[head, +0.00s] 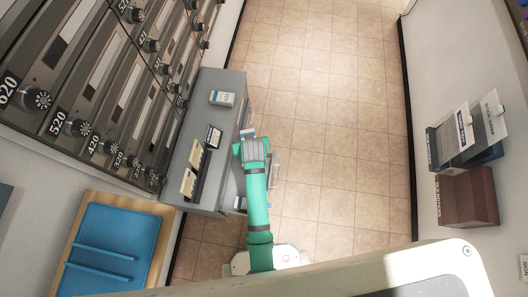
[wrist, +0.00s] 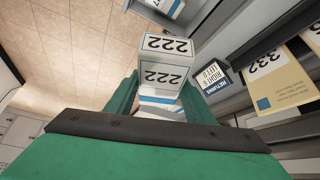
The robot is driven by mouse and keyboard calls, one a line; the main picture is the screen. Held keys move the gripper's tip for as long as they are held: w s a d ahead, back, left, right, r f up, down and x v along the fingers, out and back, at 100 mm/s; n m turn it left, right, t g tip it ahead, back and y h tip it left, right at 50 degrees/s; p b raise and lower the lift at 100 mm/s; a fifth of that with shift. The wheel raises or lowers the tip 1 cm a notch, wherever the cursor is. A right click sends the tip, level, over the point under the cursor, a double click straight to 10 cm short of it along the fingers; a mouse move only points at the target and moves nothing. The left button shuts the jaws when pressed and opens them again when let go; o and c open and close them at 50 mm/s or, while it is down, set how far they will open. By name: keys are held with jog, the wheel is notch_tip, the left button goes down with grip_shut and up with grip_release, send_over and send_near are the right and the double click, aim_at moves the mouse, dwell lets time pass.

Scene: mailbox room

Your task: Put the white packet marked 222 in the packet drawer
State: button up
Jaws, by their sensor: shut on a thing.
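The white packet marked 222 (wrist: 165,72) is between the green fingers of my gripper (wrist: 158,98) in the wrist view, with its number showing on two faces. My gripper is shut on it. In the head view my gripper (head: 254,147) is beside the right edge of the grey cabinet, and only a small bit of the packet (head: 248,133) shows past it. Open drawer parts (head: 274,168) show at the cabinet's right side, partly hidden by my arm. In the wrist view a grey drawer edge with a white and blue thing (wrist: 168,6) shows at the top.
On the grey cabinet (head: 218,80) lie a white packet (head: 222,98), a small dark sign (head: 213,137) and cream cards (head: 190,181). Numbered mailboxes (head: 120,90) line the left wall. Tiled floor (head: 330,110) to the right is clear. Wall holders (head: 468,196) hang at right.

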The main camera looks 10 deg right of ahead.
jog(key=s+d+f+n+g+y, duration=0.25)
jog(key=s+f+n, duration=0.25)
jog(key=f+n, duration=0.25)
jog(key=s+d+f+n+g+y, duration=0.2)
jog(key=s+d+f+n+y, duration=0.1)
jog(key=s+f+n, duration=0.4)
jog(key=shift+m, duration=0.35)
jog(key=shift+w+d+f+x, duration=0.15)
jog(key=shift+w+d+x, duration=0.15)
jog(key=shift+x, duration=2.95)
jog(key=shift+w+d+f+x, duration=0.1)
jog(key=shift+w+d+x, duration=0.2)
jog(key=shift+x, duration=2.9)
jog(key=shift+w+d+f+x, duration=0.2)
jog(key=shift+d+x, duration=0.1)
jog(key=shift+x, duration=2.95)
jog(key=shift+a+f, duration=0.1)
jog(key=shift+f, duration=0.4)
jog(key=shift+s, duration=0.1)
jog(key=o, duration=1.2)
jog(key=shift+f, duration=0.1)
